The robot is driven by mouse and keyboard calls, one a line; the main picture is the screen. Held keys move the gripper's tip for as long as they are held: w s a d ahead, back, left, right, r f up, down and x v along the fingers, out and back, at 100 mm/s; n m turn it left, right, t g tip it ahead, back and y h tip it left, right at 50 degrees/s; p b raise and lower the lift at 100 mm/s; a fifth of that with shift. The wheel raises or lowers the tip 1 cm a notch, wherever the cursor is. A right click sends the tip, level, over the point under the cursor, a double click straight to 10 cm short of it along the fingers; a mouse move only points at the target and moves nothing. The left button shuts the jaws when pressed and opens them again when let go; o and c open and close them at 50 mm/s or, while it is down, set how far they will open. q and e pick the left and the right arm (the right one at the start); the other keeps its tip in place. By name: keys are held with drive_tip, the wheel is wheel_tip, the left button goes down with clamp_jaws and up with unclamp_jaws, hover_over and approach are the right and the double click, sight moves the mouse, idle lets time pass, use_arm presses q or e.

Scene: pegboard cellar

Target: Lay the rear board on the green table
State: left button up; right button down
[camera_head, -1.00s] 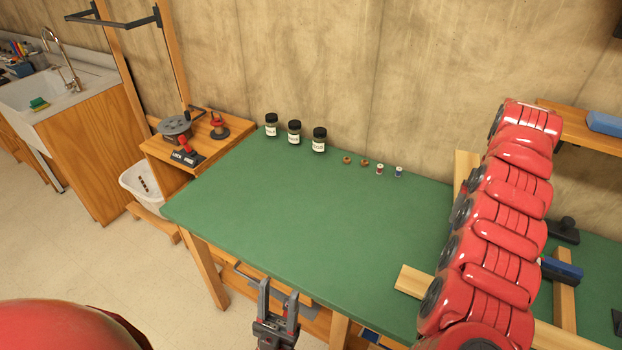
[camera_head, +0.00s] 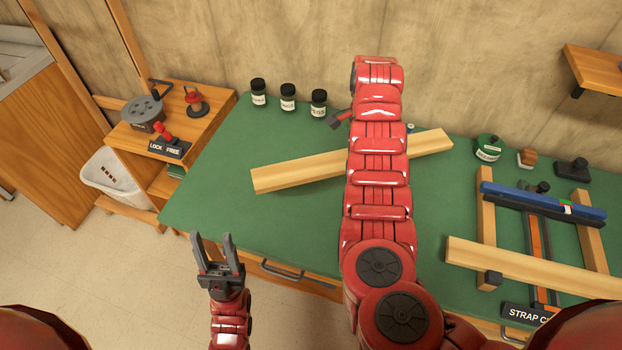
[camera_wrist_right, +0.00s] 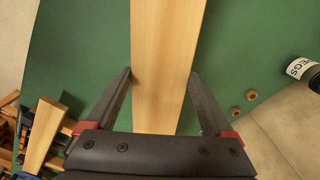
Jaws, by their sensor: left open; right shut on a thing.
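A long pale wooden board (camera_head: 300,172) extends out on both sides of my right arm, over the middle of the green table (camera_head: 215,180). My right gripper (camera_wrist_right: 160,74) is shut on this board, with a finger along each side in the right wrist view. The arm hides the grip and the board's middle in the head view. I cannot tell whether the board touches the table. My left gripper (camera_head: 213,240) is open and empty, in front of the table's front left edge.
Several dark-lidded jars (camera_head: 288,97) stand along the back. A second board (camera_head: 530,267) lies across the clamp stand (camera_head: 486,215) at the right. A green tin (camera_head: 488,148) stands behind it. The table's left part is clear.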

drive_tip(key=s+a+f+m, duration=0.2)
drive_tip(key=s+f, duration=0.1)
drive_tip(key=s, duration=0.2)
drive_tip(key=s+a+f+m, duration=0.2)
drive_tip(key=s+a+f, duration=0.1)
drive_tip(key=s, duration=0.2)
drive_tip(key=s+a+f+m+p, duration=0.1)
drive_tip(key=s+a+f+m, duration=0.1)
drive_tip(key=s+f, duration=0.2)
drive_tip(key=shift+s+a+m, duration=0.2)
drive_tip(key=shift+s+m, duration=0.2)
drive_tip(key=shift+s, duration=0.05)
drive_tip(key=shift+w+a+f, duration=0.1)
drive_tip(key=shift+w+a, duration=0.1)
drive_tip(key=shift+w, duration=0.05)
drive_tip(key=b, duration=0.6)
hover_over(306, 195)
drive_tip(key=s, duration=0.3)
drive_tip(key=shift+w+d+f, duration=0.25)
drive_tip(key=shift+d+f, duration=0.15)
drive_tip(key=shift+f, duration=0.25)
drive_tip(key=shift+w+a, duration=0.1)
drive_tip(key=shift+w, duration=0.2)
drive_tip(key=shift+w+a+f, duration=0.1)
drive_tip(key=shift+w+a, duration=0.1)
drive_tip(key=shift+w, duration=0.3)
